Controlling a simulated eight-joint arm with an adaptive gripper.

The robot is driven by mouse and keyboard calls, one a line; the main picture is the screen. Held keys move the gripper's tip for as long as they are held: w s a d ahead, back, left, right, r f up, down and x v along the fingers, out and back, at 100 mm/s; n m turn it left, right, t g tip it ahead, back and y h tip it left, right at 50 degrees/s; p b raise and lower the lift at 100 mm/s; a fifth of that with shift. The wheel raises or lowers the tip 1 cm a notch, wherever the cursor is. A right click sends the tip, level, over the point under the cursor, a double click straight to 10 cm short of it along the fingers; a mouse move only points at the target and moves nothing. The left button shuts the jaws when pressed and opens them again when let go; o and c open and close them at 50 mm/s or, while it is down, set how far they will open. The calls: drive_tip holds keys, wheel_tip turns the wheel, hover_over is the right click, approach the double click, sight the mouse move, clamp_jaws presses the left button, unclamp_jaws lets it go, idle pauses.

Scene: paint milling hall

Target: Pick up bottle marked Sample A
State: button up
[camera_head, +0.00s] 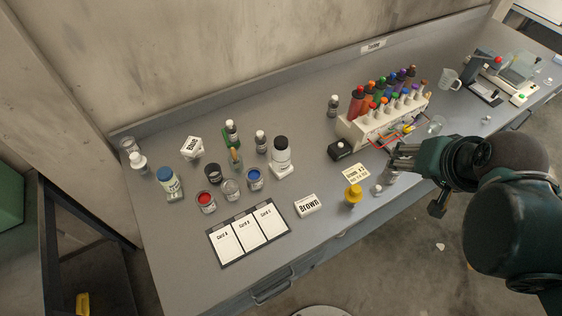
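Several bottles stand on the grey bench, and their label print is too small to read, so I cannot tell which is marked Sample A. They include a large white bottle with a black cap (281,153), a smaller grey bottle (261,142), a green bottle (232,133), a blue-capped bottle (170,183), a white-capped bottle (138,162) and a dark-capped bottle (333,105) near the rack. My gripper (388,162) is at the right, in front of the rack and apart from these bottles. Its fingers are small and partly overlapped, so their opening is unclear.
A rack (362,131) holds several coloured bottles. Open paint jars (206,203) and a card board (213,242) lie left.

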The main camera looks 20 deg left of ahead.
drive_tip(key=w+a+f+m+g+y+b, duration=0.1)
drive_tip(key=w+a+f+m+y+b, duration=0.2)
drive_tip(key=a, duration=0.4)
drive_tip(key=w+a+f+m+g+y+b, duration=0.1)
drive_tip(key=w+a+f+m+y+b, duration=0.1)
drive_tip(key=w+a+f+m+y, duration=0.25)
drive_tip(key=m+g+y+b, duration=0.4)
drive_tip(key=m+y+b, duration=0.4)
approach(281, 141)
drive_tip(key=a+f, duration=0.1)
drive_tip(key=a, duration=0.1)
drive_tip(key=shift+w+a+f+m+g+y+b, duration=0.1)
drive_tip(key=shift+w+f+m+g+y+b, duration=0.3)
drive_tip(key=shift+f+y+b, duration=0.3)
drive_tip(key=shift+a+r, duration=0.1)
drive_tip(key=shift+a, duration=0.05)
drive_tip(key=shift+a, duration=1.15)
drive_tip(key=shift+s+a+r+b, duration=0.1)
drive_tip(key=shift+a+b, duration=0.35)
drive_tip(key=shift+a, duration=0.85)
drive_tip(key=shift+a+r+b, duration=0.1)
drive_tip(key=shift+a+b, duration=0.3)
drive_tip(key=shift+a, duration=0.9)
